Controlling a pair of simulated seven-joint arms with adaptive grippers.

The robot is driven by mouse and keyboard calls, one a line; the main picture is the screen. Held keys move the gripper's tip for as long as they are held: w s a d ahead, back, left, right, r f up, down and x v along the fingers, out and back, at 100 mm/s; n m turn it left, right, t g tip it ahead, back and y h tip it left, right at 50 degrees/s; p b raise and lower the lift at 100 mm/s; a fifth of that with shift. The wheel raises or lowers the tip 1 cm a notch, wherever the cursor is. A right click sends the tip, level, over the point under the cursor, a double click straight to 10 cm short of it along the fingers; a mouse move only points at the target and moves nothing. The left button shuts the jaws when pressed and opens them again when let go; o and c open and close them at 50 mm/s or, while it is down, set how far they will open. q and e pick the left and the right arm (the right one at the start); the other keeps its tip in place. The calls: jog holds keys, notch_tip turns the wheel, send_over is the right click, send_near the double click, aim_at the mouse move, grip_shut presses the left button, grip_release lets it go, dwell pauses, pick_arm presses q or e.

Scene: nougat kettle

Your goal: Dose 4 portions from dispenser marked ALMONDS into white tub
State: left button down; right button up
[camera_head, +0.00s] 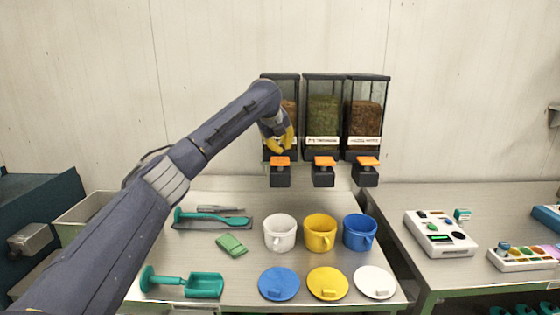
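Three clear dispensers with black lids stand in a row at the back. The left dispenser (284,86) holds brown contents and is partly hidden by my arm, so its label is mostly covered. The middle dispenser (323,112) holds greenish contents and the right dispenser (365,115) reddish-brown ones; their labels are too small to read surely. The white tub (279,233), with a handle, stands open below the left dispenser's outlet. My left gripper (279,145) has yellow fingers pointing down, in front of the left dispenser just above its orange lever (280,161). Its finger gap is unclear. My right gripper is not in view.
A yellow tub (320,233) and a blue tub (359,232) stand right of the white one. Blue (279,284), yellow (327,283) and white (374,282) lids lie in front. A green scoop (205,285) and green cloth (231,245) lie left.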

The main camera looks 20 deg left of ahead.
aim_at(282, 157)
pick_arm(q)
jog(key=shift+f, duration=0.35)
jog(key=shift+f, duration=0.25)
dwell(1.3)
jog(key=shift+f, duration=0.2)
jog(key=shift+f, duration=1.1)
dwell(1.4)
jog(key=shift+r, duration=1.55)
jog(key=shift+r, duration=0.1)
jog(key=shift+r, duration=2.4)
